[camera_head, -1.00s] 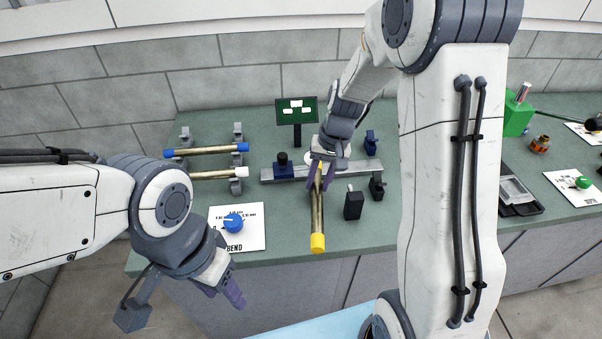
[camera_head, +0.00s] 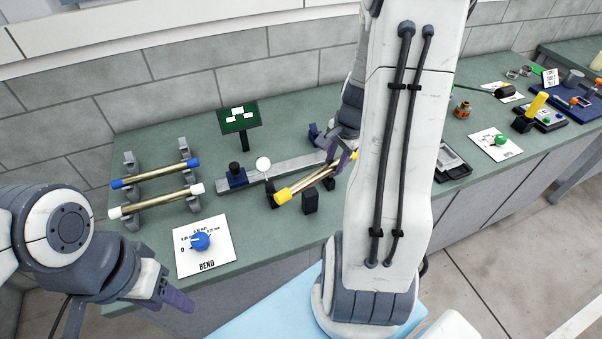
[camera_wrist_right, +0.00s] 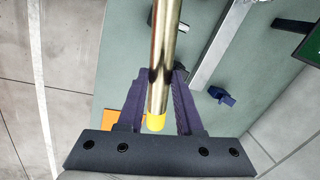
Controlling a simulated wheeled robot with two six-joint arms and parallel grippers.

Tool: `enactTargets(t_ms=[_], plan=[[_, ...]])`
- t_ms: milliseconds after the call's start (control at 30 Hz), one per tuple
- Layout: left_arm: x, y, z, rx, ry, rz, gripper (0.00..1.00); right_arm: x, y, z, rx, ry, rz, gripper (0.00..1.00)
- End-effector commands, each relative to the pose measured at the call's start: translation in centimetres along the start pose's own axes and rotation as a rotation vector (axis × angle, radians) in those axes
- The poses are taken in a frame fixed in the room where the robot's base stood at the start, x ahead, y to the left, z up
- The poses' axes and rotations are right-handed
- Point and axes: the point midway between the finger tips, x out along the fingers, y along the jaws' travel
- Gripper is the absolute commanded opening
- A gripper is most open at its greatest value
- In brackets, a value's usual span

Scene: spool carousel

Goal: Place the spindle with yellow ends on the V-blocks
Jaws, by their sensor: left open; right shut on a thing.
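The spindle with yellow ends (camera_head: 305,184) is a brassy rod held slantwise over the front of the grey rail. My right gripper (camera_head: 342,156) is shut on it near its far right end; its near left end points toward the bench front. The wrist view shows the rod (camera_wrist_right: 163,55) between the purple fingers (camera_wrist_right: 158,95), one yellow end close to the palm. Dark upright blocks (camera_head: 310,203) stand under and beside the rod; I cannot tell whether it touches them or which are the V-blocks. My left gripper (camera_head: 170,298) is open and empty off the bench's front left.
Grey notched stands (camera_head: 131,163) hold a blue-ended spindle (camera_head: 155,174) and a white-ended spindle (camera_head: 155,202). A blue block (camera_head: 237,176) and a white round dial (camera_head: 263,163) are at the rail (camera_head: 290,172). A BEND card with blue knob (camera_head: 200,241) lies in front. A small screen (camera_head: 239,118) stands behind.

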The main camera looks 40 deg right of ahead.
Motion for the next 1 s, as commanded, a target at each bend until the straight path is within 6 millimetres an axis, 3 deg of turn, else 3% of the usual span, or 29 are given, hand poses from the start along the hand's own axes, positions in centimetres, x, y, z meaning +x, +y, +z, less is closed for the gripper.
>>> enactTargets(t_ms=[33,200,333,800,1000], plan=[[-0.9,0.1,-0.1,0.0,0.0,0.0,0.5,-1.1,0.9,-1.0,0.075,0.016,-0.004,0.0],[-1.5,0.1,-0.1,0.0,0.0,0.0,0.5,-2.0,3.1,-2.6,0.227,0.046,-0.008,0.0],[-1.9,0.1,-0.1,0.0,0.0,0.0,0.5,-1.9,3.2,-2.9,0.267,0.053,-0.009,0.0],[-4.3,0.3,-0.2,0.004,0.0,0.0,0.5,4.4,-3.7,-0.9,0.267,0.052,-0.008,0.0],[-5.1,0.4,-0.3,0.006,0.0,0.0,0.5,6.3,-5.8,-0.4,0.269,0.053,-0.01,0.0]])
